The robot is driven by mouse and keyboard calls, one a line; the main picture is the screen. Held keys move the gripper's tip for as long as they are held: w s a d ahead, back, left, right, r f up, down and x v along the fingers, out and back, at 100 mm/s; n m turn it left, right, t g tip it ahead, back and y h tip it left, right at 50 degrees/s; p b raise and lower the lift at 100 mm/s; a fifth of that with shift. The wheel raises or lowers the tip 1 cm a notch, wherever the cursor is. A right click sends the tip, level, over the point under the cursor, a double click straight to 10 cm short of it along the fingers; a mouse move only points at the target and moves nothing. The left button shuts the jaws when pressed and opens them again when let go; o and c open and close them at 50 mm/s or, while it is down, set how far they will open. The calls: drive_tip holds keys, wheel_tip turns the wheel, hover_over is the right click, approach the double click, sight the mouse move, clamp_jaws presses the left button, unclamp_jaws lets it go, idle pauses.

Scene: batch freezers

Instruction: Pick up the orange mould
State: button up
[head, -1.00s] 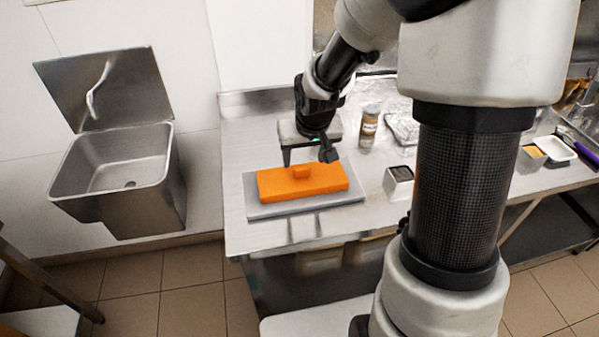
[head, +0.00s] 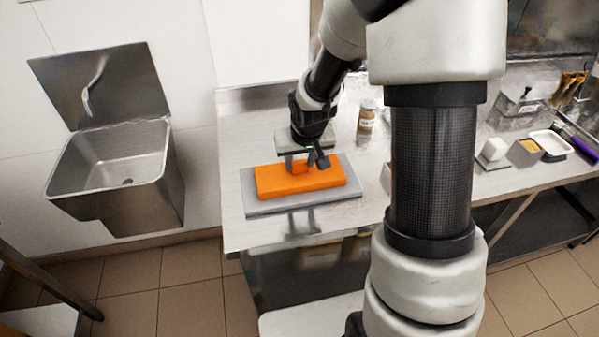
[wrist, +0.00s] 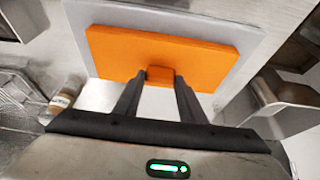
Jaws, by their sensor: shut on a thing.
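The orange mould (head: 330,180) is a flat rectangular slab with a small raised knob on top. It lies on a grey tray (head: 262,208) at the left end of the steel table. My gripper (head: 304,164) is above the mould and shut on its knob. In the wrist view the two fingers of my gripper (wrist: 159,80) close on the knob from both sides, with the mould (wrist: 200,57) and the grey tray (wrist: 235,28) beyond. I cannot see a gap between mould and tray.
A labelled jar (head: 366,120) stands behind the mould on the table. A steel wash basin (head: 118,170) is on the wall at left. A white tray (head: 552,144) and small containers are at the far right. My own arm hides the middle of the table.

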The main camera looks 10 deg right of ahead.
wheel_tip(320, 180, up, 10)
idle(0.5)
drive_tip(key=shift+r+p, duration=0.25)
drive_tip(key=shift+p, duration=0.2)
drive_tip(key=shift+r+p, duration=1)
drive_tip(key=shift+r, duration=0.55)
wheel_tip(320, 180, up, 5)
drive_tip(key=p, duration=0.3)
hover_over(300, 165)
